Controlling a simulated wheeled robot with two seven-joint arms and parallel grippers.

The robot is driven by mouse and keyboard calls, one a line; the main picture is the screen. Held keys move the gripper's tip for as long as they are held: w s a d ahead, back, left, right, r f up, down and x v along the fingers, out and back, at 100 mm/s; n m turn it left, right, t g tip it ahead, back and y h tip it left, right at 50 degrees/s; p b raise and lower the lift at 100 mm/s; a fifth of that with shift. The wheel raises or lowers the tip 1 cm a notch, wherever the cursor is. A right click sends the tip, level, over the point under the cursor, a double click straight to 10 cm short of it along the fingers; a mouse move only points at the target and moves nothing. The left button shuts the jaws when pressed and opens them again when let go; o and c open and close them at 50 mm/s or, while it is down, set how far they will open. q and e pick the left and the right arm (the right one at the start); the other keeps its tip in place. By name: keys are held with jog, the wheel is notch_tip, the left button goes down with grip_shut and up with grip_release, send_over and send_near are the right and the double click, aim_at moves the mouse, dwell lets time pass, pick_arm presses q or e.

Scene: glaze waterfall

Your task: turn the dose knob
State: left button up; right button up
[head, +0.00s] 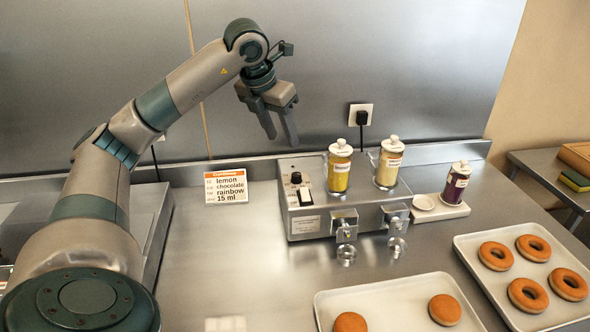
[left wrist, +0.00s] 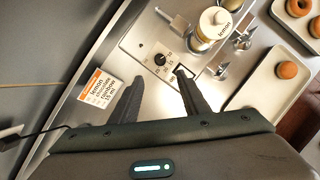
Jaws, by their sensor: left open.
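The dose knob (head: 296,178) is a small black knob on the top left of the grey dispenser box (head: 305,222). It also shows in the left wrist view (left wrist: 160,59), with markings beside it. My left gripper (head: 281,138) is open and empty, above and behind the knob and apart from it. In the left wrist view its two dark fingers (left wrist: 160,85) point toward the panel, with the knob beyond the gap between the tips. My right gripper is not in view.
A yellow jar (head: 340,172) and an orange-yellow jar (head: 387,168) stand in the dispenser; a purple jar (head: 456,184) stands right of it. An order card (head: 227,187) stands left. Doughnut trays (head: 467,246) lie in front and right. A socket (head: 361,114) with a black plug is on the wall.

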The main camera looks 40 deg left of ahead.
aim_at(296, 174)
pick_arm(q)
jog(key=p+x, duration=0.4)
jog(key=x, duration=0.9)
jog(key=shift+w+a+f, duration=0.1)
jog(key=shift+w+f, duration=0.05)
jog(key=shift+f, duration=0.2)
jog(key=shift+w+f, duration=0.2)
jog(key=shift+f, duration=0.45)
jog(key=c, duration=1)
